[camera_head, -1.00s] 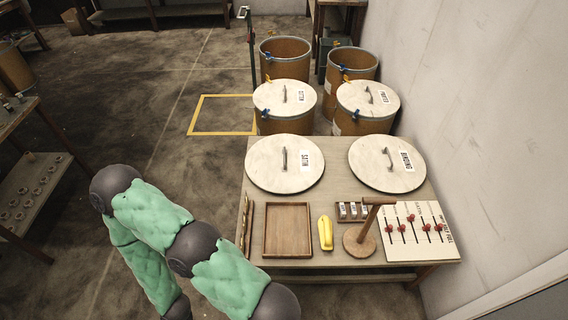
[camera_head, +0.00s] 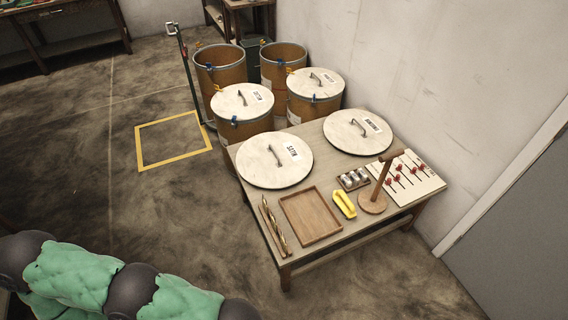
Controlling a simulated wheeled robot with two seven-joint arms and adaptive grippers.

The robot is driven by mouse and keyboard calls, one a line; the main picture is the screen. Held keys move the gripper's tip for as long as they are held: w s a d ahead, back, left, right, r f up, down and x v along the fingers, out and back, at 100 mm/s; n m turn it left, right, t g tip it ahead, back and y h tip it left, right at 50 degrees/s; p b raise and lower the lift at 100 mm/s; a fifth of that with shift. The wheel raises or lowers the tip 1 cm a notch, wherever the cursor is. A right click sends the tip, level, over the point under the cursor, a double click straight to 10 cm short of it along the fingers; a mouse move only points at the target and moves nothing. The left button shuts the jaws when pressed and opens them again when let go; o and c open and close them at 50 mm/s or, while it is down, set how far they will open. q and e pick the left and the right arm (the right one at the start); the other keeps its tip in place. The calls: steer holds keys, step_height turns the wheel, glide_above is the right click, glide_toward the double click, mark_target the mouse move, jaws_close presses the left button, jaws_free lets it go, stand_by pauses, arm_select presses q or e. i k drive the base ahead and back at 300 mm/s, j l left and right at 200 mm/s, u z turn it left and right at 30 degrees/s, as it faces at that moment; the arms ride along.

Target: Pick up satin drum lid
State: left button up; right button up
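The satin drum lid (camera_head: 266,172) is a pale round disc with a metal handle and a label reading SATIN. It lies flat at the back left of the wooden table (camera_head: 335,242). A similar lid (camera_head: 372,128) with another label lies to its right at the table's back right. A green-padded arm of mine crosses the lower left corner, well apart from the table. Neither of my grippers is in view.
Several fibre drums (camera_head: 219,76) stand behind the table, two with lids on. A wooden tray (camera_head: 311,215), a yellow object (camera_head: 344,204), a wooden stand (camera_head: 372,201) and a white board with red pegs (camera_head: 414,171) occupy the table front. Floor left of the table is clear.

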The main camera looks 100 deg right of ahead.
mark_target(269, 160)
steer(key=i+l+z, duration=0.15)
steer(key=z, duration=0.25)
steer(key=i+l+z, duration=0.1)
steer(key=i+z, duration=0.2)
steer(key=z, duration=0.15)
steer(key=i+z, duration=0.25)
steer(key=z, duration=0.15)
steer(key=i+j+z, duration=0.1)
steer(key=i+z, duration=0.15)
steer(key=z, duration=0.15)
steer(key=i+j+z, duration=0.15)
steer(key=z, duration=0.25)
steer(key=i+l+z, duration=0.2)
steer(key=i+z, duration=1)
steer(key=i+j+z, duration=0.4)
steer(key=i, duration=0.15)
steer(key=i+z, duration=0.1)
steer(key=z, duration=2.25)
